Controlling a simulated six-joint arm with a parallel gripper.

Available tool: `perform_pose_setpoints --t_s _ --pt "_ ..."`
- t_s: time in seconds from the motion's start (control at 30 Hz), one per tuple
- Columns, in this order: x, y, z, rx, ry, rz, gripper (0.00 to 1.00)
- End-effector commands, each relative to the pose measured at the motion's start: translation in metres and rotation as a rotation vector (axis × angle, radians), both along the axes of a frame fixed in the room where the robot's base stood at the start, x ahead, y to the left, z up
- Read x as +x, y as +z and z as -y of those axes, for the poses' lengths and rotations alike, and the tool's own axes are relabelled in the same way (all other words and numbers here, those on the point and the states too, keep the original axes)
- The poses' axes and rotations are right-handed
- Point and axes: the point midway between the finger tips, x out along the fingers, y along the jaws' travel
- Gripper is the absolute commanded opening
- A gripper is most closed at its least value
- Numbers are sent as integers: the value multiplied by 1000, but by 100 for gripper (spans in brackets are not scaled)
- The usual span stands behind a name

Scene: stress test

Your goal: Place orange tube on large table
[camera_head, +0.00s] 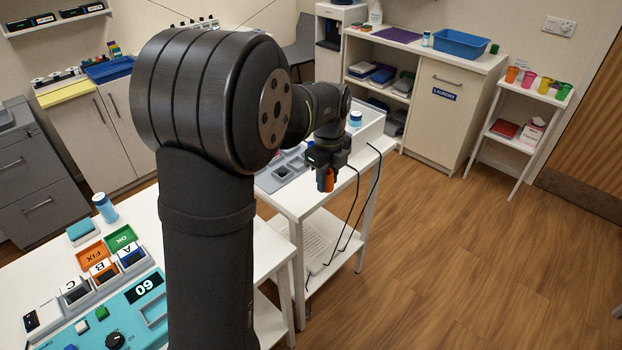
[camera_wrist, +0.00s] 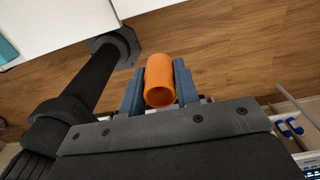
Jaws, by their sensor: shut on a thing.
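The orange tube (camera_head: 328,182) is held in my gripper (camera_head: 326,170), with only part of it showing below the jaws in the head view. In the wrist view, the tube (camera_wrist: 160,75) sits between the two blue-grey fingers of my gripper (camera_wrist: 160,85), its round opening facing the camera. Wooden floor shows behind it. My gripper is near the right edge of a smaller white table (camera_head: 294,206), above its top. A larger white table (camera_head: 140,222) stands at the lower left, partly hidden by my arm. I take this as the large table.
The larger table carries a teal device (camera_head: 125,315), coloured trays with lettered blocks, and a blue-white bottle (camera_head: 105,207). Black cables (camera_head: 349,225) hang from the smaller table. Open floor lies right.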

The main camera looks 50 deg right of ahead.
Motion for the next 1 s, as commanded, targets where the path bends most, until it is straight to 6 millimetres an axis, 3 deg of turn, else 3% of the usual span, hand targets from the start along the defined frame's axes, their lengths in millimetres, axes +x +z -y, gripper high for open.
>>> perform_pose_setpoints --t_s 0.23,0.47,0.57,0.67,1.0 --pt "-16 9 1 0 0 0 8" --pt "-8 9 -1 0 14 0 8" --pt "12 8 -8 0 48 0 8" --pt "44 6 -22 0 105 0 8" --pt "168 -5 -102 0 338 0 8"
